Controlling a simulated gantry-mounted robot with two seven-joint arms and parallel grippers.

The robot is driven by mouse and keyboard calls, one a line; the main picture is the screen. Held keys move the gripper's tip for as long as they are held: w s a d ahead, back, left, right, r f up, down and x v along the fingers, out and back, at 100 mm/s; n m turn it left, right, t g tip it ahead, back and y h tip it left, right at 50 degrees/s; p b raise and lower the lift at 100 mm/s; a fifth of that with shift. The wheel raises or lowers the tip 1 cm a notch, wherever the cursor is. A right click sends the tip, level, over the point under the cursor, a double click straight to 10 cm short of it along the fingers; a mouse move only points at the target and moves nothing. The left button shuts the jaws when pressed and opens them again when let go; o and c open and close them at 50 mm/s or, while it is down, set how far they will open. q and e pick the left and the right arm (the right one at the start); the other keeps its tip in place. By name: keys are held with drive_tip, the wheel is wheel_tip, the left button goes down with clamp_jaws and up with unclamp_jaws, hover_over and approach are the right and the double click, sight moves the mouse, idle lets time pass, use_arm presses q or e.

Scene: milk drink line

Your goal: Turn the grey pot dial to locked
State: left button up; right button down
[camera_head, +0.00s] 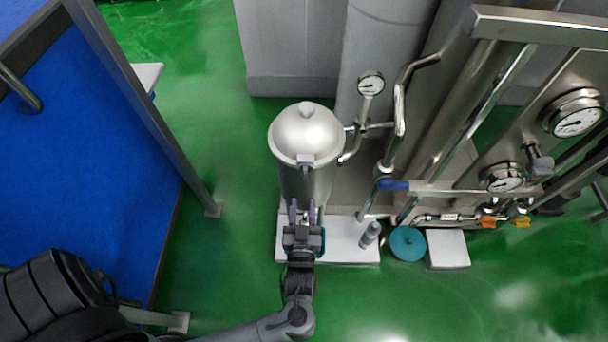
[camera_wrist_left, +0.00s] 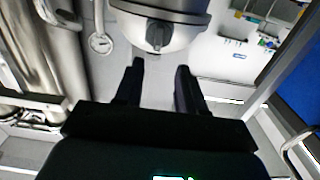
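The grey pot (camera_head: 305,137) stands upright in the middle of the head view, with a domed lid and a front latch. Its dark dial (camera_wrist_left: 157,35) shows on the pot's lower part in the left wrist view; I cannot read its setting. My left gripper (camera_head: 303,208) is in front of the pot, low down, and hides the dial in the head view. In the left wrist view its two fingers (camera_wrist_left: 159,66) are apart, with the dial just beyond the gap between the tips and nothing held. My right gripper is not in view.
A white base plate (camera_head: 345,252) lies below the pot, with a small grey bottle (camera_head: 370,234) on it. A teal disc (camera_head: 408,244) and a white block (camera_head: 448,249) are to the right. Pipes and gauges (camera_head: 370,84) stand close to the pot's right.

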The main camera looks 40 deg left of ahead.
sight(305, 175)
use_arm(q)
drive_tip(key=b+x, duration=0.1)
drive_tip(key=x, duration=0.8)
drive_tip(key=shift+w, duration=0.25)
drive_tip(key=shift+c, duration=0.3)
clamp_jaws()
